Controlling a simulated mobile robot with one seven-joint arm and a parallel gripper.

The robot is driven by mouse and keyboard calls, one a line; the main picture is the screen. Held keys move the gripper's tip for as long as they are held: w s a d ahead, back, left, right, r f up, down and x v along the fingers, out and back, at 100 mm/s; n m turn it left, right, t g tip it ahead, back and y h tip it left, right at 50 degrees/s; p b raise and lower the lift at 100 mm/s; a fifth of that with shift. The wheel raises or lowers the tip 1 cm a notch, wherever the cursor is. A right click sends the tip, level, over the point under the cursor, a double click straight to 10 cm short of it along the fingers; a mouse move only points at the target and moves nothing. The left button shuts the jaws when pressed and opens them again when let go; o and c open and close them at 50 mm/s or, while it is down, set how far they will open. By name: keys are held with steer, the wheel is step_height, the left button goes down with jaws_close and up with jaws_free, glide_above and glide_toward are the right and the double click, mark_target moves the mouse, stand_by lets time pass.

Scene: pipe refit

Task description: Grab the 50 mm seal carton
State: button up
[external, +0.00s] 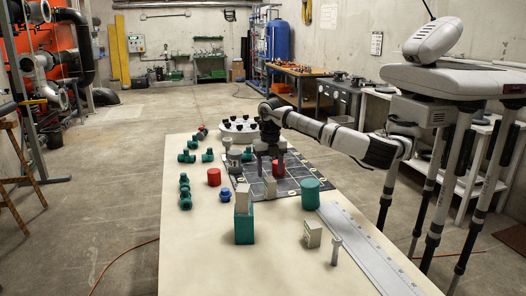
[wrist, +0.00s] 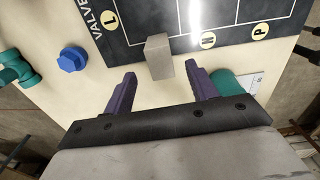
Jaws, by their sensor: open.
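Three beige, carton-like blocks are in the external view, and I cannot read a 50 mm mark on any. One block (external: 270,187) stands at the near edge of the dark mat; a block that looks like the same one shows in the wrist view (wrist: 158,58), ahead of my fingers and between their lines. Another (external: 243,199) rises from or behind a teal box (external: 244,228). A small carton with a printed face (external: 312,235) stands on the near right of the table. My gripper (external: 270,158) is open and empty, pointing down over the mat; its fingers also show in the wrist view (wrist: 158,90).
A red cylinder (external: 278,169) is close by my gripper; another (external: 214,177) stands left. A blue cap (external: 225,196), a teal cylinder (external: 310,194), a grey bolt-like piece (external: 336,250) and a long ruler (external: 370,248) surround the blocks. Teal fittings (external: 185,190) line the left. The front-left table is clear.

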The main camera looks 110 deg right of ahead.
mark_target(270, 179)
steer(key=shift+f+p, duration=0.5)
steer(key=shift+f, duration=2.3)
steer(key=c, duration=1.1)
